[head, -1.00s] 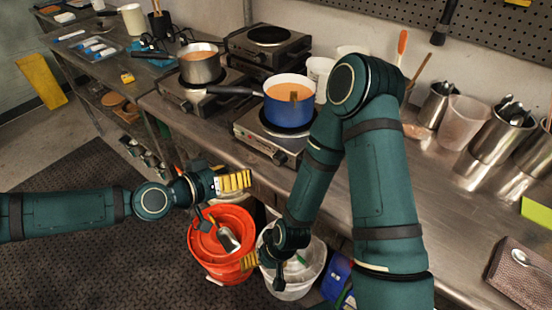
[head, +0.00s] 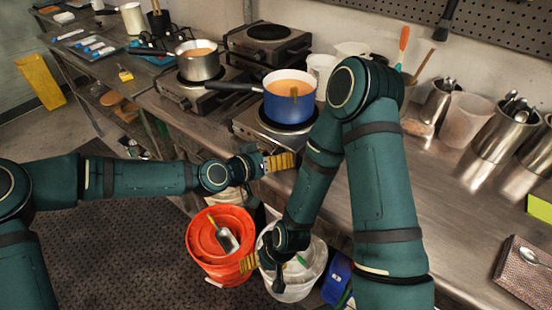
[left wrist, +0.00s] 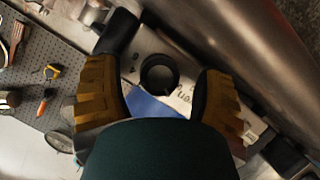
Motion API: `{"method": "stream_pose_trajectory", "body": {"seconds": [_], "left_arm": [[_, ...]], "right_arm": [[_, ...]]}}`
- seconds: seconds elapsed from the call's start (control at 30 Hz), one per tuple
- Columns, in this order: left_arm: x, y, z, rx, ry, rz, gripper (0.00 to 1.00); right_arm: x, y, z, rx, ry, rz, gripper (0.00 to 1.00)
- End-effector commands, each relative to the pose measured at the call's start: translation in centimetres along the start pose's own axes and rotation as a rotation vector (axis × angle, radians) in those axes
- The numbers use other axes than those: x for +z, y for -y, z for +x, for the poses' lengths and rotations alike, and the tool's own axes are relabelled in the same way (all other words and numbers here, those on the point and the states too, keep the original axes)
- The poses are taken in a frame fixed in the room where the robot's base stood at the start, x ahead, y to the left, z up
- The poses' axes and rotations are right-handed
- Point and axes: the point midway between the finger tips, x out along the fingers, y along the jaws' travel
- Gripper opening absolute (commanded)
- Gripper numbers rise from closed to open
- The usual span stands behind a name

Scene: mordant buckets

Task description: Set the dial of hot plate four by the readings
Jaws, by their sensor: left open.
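A hot plate (head: 250,124) with a blue pot (head: 290,105) of orange liquid stands near the counter's front edge. A small upright strip (head: 293,94) shows in the pot; any reading is too small to make out. My left gripper (head: 279,162) is just in front of this hot plate and hides its dial in the head view. In the left wrist view its yellow-padded fingers are open, one on each side of a round black dial (left wrist: 159,73), with gaps between. The dial's setting is unclear. My right gripper (head: 250,263) is low by the buckets, its opening unclear.
Another hot plate (head: 180,92) with a silver pot (head: 198,62) stands to the left; a stacked one (head: 268,38) is behind. An orange bucket (head: 215,262) and a whitish bucket (head: 305,282) stand below the counter. Metal utensil cups (head: 498,135) stand at right.

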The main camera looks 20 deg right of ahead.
Motion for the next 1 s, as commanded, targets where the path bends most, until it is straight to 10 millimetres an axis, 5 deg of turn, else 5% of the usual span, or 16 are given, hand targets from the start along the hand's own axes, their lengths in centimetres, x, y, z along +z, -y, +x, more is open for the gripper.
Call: {"method": "stream_pose_trajectory", "body": {"seconds": [0.33, 0.53, 1.0], "left_arm": [[-0.01, -0.01, 0.29, 0.000, 0.000, 0.000, 0.67], [-0.01, -0.01, 0.28, 0.000, 0.000, 0.000, 0.00], [0.04, -0.06, 0.30, -0.018, 0.001, 0.046, 0.00]], "right_arm": [[-0.02, 0.00, 0.02, 0.000, -0.001, 0.000, 0.82], [-0.01, -0.01, 0.02, 0.000, -0.001, 0.000, 0.82], [-0.01, -0.07, 0.18, 0.000, -0.001, 0.000, 0.82]]}}
